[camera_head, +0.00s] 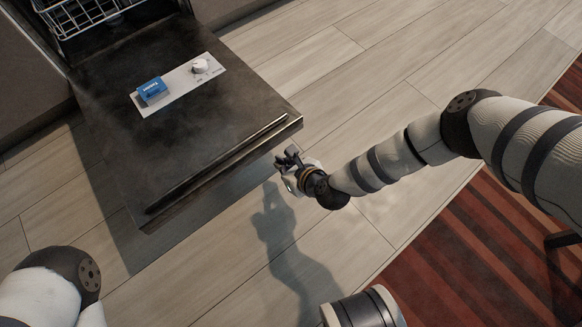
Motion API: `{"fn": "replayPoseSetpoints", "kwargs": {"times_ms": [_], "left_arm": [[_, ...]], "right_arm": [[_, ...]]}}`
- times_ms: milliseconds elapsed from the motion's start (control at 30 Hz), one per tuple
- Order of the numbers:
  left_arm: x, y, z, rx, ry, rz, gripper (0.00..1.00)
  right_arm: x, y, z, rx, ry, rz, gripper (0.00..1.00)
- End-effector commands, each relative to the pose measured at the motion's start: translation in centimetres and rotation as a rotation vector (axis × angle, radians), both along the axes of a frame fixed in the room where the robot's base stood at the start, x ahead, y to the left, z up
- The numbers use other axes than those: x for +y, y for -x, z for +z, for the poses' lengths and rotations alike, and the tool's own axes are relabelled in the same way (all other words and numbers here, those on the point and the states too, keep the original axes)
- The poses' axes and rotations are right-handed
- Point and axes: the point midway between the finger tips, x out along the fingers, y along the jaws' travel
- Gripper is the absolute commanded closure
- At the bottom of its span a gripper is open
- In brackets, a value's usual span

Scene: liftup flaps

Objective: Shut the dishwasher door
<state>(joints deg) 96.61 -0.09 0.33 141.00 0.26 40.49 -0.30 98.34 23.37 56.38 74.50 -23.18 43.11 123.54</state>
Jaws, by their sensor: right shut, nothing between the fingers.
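The dishwasher door (190,140) is dark and hangs fully open, lying nearly flat above the floor. A long handle bar (222,163) runs along its outer edge. A light panel with a round knob (200,66) and a blue box (153,90) sit on its inner face. My right gripper (284,160) is shut and empty. It is just off the door's outer right corner, and I cannot tell whether it touches it. My left arm (50,290) shows at the lower left, but its gripper is out of view.
A white wire rack (80,14) shows inside the dishwasher at the top left. Dark cabinet fronts (28,90) flank it. The plank floor (340,100) is clear around the door. A red striped rug (470,260) lies at the lower right.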

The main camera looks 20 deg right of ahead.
Motion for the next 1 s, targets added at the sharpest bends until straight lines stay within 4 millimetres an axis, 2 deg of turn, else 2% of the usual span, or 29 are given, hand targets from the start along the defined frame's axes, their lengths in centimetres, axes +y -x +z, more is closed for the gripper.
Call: {"fn": "replayPoseSetpoints", "kwargs": {"times_ms": [100,233,767,867,1000], "left_arm": [[0.0,0.0,0.4,-0.002,0.000,0.000,1.00],[0.1,0.1,0.7,-0.002,-0.002,0.001,1.00],[0.1,0.1,0.9,-0.005,-0.002,0.002,1.00],[0.1,0.1,1.5,-0.009,-0.004,0.002,1.00],[0.3,0.0,3.2,-0.025,-0.007,0.004,1.00]], "right_arm": [[0.1,-0.5,2.0,-0.003,-0.003,-0.001,1.00],[0.1,-0.5,3.4,-0.002,-0.001,0.000,1.00],[0.1,-0.4,4.2,0.003,0.001,0.000,1.00],[0.1,-0.4,5.3,0.011,0.004,0.001,1.00],[0.1,-0.2,8.0,0.038,0.013,0.001,1.00]]}}
